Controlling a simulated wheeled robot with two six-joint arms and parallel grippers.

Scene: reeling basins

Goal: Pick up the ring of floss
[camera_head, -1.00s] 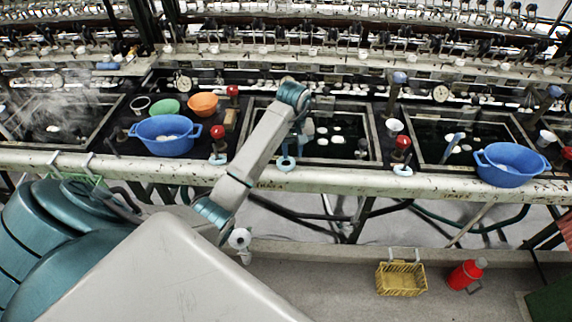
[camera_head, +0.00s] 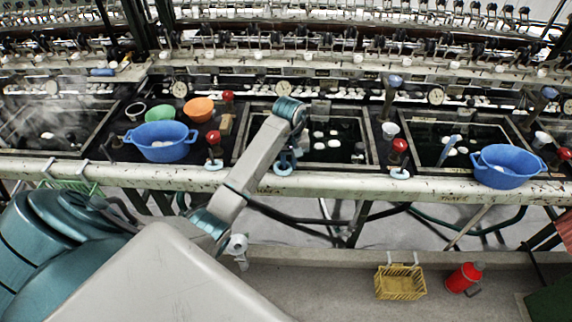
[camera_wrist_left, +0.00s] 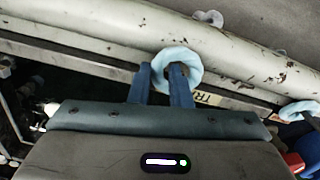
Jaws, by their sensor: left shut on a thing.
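The ring of floss (camera_wrist_left: 190,58) is a pale blue, fuzzy loop at the pale rail in the left wrist view. It also shows small below my left gripper in the head view (camera_head: 284,171). My left gripper (camera_wrist_left: 167,73) is shut on the near side of the ring, its two blue fingers close together. In the head view my left gripper (camera_head: 287,160) is at the rail in front of the middle basin. I cannot tell whether the ring is clear of the rail. My right gripper is in neither view.
Red-knobbed valves with pale rings at their feet stand on the rail to the left (camera_head: 213,140) and right (camera_head: 399,148). Blue tubs stand at left (camera_head: 160,146) and right (camera_head: 507,171). A yellow basket (camera_head: 400,286) and red flask (camera_head: 464,278) lie below.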

